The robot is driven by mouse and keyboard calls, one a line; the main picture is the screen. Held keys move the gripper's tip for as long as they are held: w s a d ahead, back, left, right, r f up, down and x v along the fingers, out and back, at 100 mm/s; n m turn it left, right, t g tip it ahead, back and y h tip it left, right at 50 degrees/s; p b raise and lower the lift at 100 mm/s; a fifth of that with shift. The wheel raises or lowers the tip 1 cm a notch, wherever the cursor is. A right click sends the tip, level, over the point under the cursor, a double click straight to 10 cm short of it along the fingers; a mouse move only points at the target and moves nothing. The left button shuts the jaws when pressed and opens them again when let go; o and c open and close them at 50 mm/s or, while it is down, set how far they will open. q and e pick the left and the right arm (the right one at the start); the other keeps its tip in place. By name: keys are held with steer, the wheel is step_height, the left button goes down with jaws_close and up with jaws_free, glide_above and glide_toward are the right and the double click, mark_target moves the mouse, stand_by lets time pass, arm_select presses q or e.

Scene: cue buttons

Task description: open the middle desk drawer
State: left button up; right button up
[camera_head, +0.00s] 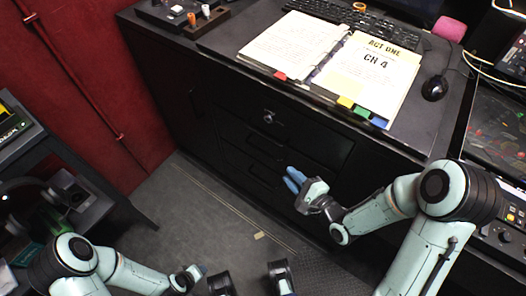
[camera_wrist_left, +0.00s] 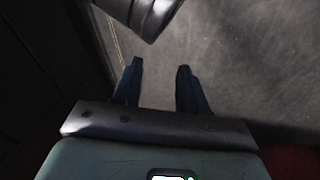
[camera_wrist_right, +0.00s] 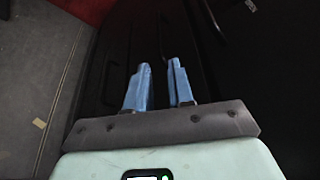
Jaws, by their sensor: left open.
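The black desk's drawer front (camera_head: 250,145) faces me at the centre of the head view, with drawers stacked below a round lock knob. The middle drawer's dark handle is hard to make out against the black front. My right gripper (camera_head: 289,175) is close to the drawer fronts, at the right part of the stack. In the right wrist view its blue fingers (camera_wrist_right: 160,70) have a narrow dark gap between them; whether a handle is in it, I cannot tell. My left gripper (camera_wrist_left: 158,66) is open and empty above the grey floor.
On the desk top lie an open binder (camera_head: 380,75), a keyboard (camera_head: 375,22) and a mouse (camera_head: 434,88). A dark side table (camera_head: 95,205) stands at the left by the red wall (camera_head: 85,90).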

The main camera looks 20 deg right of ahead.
mark_target(268, 154)
steer(key=b+x, duration=0.3)
steer(key=x, duration=0.8)
steer(key=shift+w+a+r, duration=0.1)
steer(key=shift+w, duration=0.05)
arm_select(q)
steer(key=s+a+f+g, duration=0.1)
steer(key=s+f+g, duration=0.1)
steer(key=s+f, duration=0.3)
steer(key=shift+s+f, duration=0.3)
arm_select(e)
steer(key=shift+w+a, duration=0.2)
steer(key=shift+w, duration=0.4)
jaws_close()
